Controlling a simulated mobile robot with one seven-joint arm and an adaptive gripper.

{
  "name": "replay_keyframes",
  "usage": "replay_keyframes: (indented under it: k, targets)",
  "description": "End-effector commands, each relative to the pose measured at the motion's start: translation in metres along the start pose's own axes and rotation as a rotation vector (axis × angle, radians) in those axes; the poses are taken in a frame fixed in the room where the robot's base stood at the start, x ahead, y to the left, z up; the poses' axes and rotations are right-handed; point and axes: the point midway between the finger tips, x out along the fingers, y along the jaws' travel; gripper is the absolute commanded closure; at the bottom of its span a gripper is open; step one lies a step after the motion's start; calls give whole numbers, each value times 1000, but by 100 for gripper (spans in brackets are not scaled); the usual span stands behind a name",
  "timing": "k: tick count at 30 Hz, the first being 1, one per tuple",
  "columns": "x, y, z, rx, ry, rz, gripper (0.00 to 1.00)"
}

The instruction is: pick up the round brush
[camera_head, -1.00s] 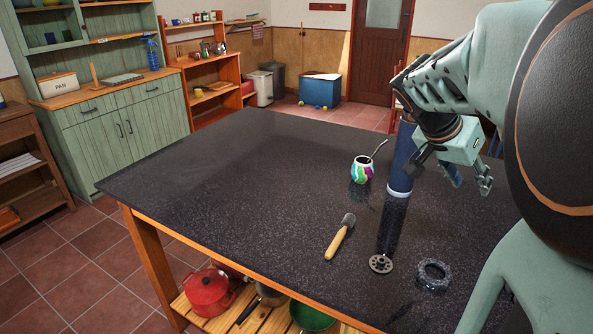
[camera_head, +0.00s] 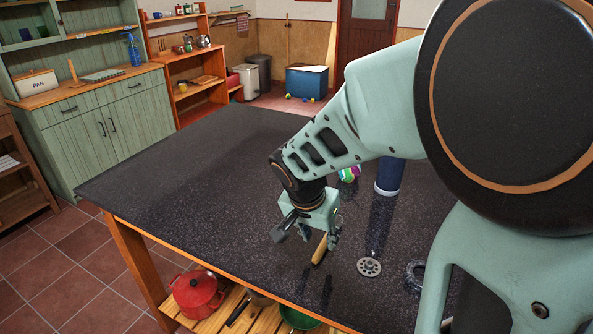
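The round brush (camera_head: 320,250) lies on the dark speckled table. Its yellow wooden handle shows, pointing toward the table's front edge. Its grey head is hidden behind my gripper. My gripper (camera_head: 306,239) points down above the table, with its fingers spread apart. It is in front of the brush's head end in this view and overlaps it. Nothing shows between the fingers. I cannot tell how high the gripper is above the brush.
A metal disc (camera_head: 369,267) and a dark ring (camera_head: 412,275) lie right of the brush. A dark blue cylinder (camera_head: 389,176) stands behind them. A colourful cup (camera_head: 349,174) is partly hidden by my arm. The table's left side (camera_head: 190,165) is clear.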

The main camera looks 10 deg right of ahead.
Motion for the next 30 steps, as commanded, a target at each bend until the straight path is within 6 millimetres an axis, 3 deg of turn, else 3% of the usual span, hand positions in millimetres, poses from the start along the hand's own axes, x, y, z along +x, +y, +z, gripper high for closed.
replay_keyframes:
  k: [15, 24, 30]
  targets:
    - [53, -1, -3, 0, 0, 1, 65]
    - [56, -1, -3, 0, 1, 0, 65]
    - [56, -1, -3, 0, 1, 0, 87]
